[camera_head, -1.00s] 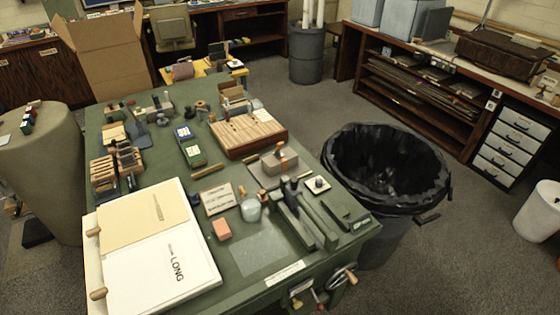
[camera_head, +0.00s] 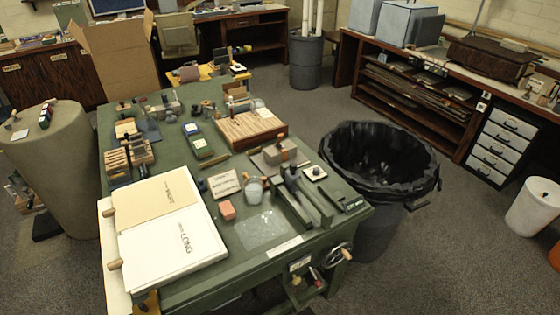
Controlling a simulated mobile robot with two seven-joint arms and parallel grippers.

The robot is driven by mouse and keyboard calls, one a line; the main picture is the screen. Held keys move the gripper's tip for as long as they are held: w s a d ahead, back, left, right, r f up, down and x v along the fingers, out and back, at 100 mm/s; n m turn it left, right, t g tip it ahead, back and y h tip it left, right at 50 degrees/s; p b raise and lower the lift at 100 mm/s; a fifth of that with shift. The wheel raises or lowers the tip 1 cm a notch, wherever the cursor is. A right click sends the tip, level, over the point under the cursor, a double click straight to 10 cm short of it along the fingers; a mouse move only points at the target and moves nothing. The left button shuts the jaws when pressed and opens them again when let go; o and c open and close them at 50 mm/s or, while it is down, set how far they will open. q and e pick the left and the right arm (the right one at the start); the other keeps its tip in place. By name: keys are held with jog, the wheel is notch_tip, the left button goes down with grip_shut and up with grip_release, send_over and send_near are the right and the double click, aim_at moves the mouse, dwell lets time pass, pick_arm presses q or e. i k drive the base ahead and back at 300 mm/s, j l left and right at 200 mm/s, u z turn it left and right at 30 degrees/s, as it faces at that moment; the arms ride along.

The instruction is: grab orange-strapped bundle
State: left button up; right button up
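I cannot make out an orange-strapped bundle with certainty in the head view. A small part of an orange object (camera_head: 555,256) shows at the right edge, below the white bin, mostly cut off by the frame. A small orange-yellow patch (camera_head: 149,303) shows at the bottom edge under the near left corner of the green workbench (camera_head: 228,287); I cannot tell what it is. Neither of my grippers is in view.
The bench is crowded with a large open book (camera_head: 180,265), wooden blocks and tools. A black-lined trash can (camera_head: 375,240) stands at its right. Beyond are a white bin (camera_head: 533,208), white drawers (camera_head: 500,145) and a dark shelf unit (camera_head: 415,95). Grey floor lies clear between them.

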aim_at(275, 154)
jog(key=k+u, duration=0.1)
jog(key=u, duration=0.7)
jog(key=k+j+u, duration=0.1)
jog(key=u, duration=0.3)
jog(key=l+u, duration=0.1)
jog(key=u, duration=0.4)
jog(key=l+u, duration=0.1)
jog(key=u, duration=0.4)
jog(key=k+l+u, duration=0.1)
jog(key=u, duration=0.4)
jog(key=k+l, duration=0.3)
jog(key=l, duration=0.15)
jog(key=k+l, duration=0.3)
jog(key=l, duration=0.2)
jog(key=k+l, duration=0.3)
jog(key=l, duration=0.15)
jog(key=k+l, duration=0.25)
jog(key=l, duration=0.2)
